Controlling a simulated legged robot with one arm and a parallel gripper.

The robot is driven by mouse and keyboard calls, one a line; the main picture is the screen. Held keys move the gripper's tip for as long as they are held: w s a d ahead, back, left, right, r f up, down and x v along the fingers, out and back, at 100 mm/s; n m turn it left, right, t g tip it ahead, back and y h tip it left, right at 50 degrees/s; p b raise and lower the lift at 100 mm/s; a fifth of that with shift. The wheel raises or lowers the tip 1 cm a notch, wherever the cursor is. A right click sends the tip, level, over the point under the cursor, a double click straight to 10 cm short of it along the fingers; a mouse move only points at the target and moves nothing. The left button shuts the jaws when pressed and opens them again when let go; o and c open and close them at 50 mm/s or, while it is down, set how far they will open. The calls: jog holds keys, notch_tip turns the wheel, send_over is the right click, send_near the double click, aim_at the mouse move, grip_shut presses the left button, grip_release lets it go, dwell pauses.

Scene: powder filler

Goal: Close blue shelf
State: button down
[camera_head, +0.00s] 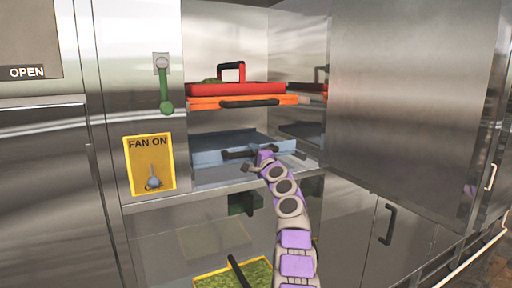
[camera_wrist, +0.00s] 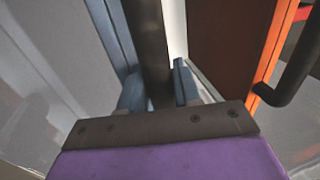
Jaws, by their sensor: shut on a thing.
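The blue shelf (camera_head: 215,153) is a flat tray low in the open steel cabinet, below the red and orange shelves. Its front edge has a black bar handle (camera_head: 238,154). My purple and grey arm reaches up from the bottom of the head view, and my gripper (camera_head: 257,161) is at the right part of this handle. In the wrist view the black handle (camera_wrist: 147,45) runs between the two fingers of my gripper (camera_wrist: 160,90), which is shut on it. The blue edge of the shelf (camera_wrist: 112,35) shows just left of the handle there.
The orange shelf (camera_head: 205,102) and red shelf (camera_head: 210,89) are above; the orange one also shows in the wrist view (camera_wrist: 275,60). A large steel door (camera_head: 425,90) stands open on the right. A yellow FAN ON panel (camera_head: 149,165) and green lever (camera_head: 164,90) are left.

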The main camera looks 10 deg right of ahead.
jog(key=shift+w+p, duration=0.2)
jog(key=shift+p, duration=0.25)
jog(key=shift+a+f, duration=0.1)
jog(key=c, duration=1.2)
grip_release()
jog(key=shift+o, duration=0.8)
jog(key=shift+w+f, duration=0.15)
jog(key=shift+w, duration=0.1)
jog(key=shift+o, duration=0.7)
jog(key=shift+s+b, duration=0.15)
jog(key=shift+b, duration=0.2)
